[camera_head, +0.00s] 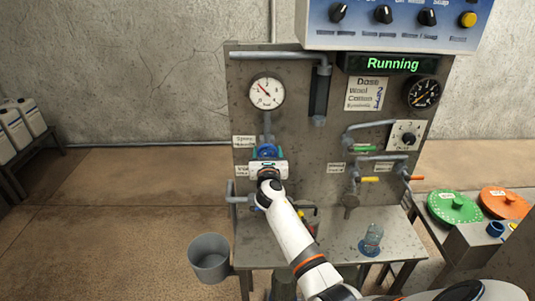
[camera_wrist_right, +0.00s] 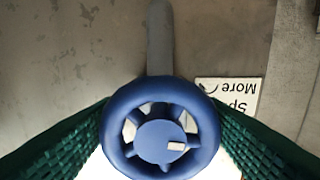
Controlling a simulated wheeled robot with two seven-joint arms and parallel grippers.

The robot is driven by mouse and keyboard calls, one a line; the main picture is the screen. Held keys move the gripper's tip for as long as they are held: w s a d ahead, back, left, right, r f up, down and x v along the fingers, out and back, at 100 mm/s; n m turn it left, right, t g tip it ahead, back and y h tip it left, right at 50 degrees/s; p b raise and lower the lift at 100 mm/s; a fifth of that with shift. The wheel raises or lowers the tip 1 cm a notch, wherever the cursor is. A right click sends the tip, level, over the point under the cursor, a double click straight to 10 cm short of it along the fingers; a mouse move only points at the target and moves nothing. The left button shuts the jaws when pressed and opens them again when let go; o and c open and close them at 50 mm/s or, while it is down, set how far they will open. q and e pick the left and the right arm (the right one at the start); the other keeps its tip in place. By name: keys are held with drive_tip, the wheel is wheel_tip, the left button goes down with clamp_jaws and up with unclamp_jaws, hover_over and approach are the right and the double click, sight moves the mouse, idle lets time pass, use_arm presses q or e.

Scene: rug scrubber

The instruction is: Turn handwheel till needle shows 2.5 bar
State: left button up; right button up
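The blue handwheel (camera_head: 267,151) is on the panel's left side, below a white round gauge (camera_head: 267,93) whose thin needle points up and left. The gauge's numbers are too small to read. My right gripper (camera_head: 268,163) is at the handwheel and partly covers it in the head view. In the right wrist view the spoked blue wheel (camera_wrist_right: 160,142) lies between the two green fingers (camera_wrist_right: 160,120). They meet its rim at both sides with no clear gap, so the gripper looks shut on it. My left gripper is not in view.
A black gauge (camera_head: 424,93), a dial (camera_head: 405,136) and yellow (camera_head: 369,179) and green (camera_head: 362,149) handled valves are on the right of the panel. A clear bottle (camera_head: 372,237) stands on the ledge. A grey bucket (camera_head: 209,257) is at lower left.

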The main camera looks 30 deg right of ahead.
drive_tip(key=c, duration=0.5)
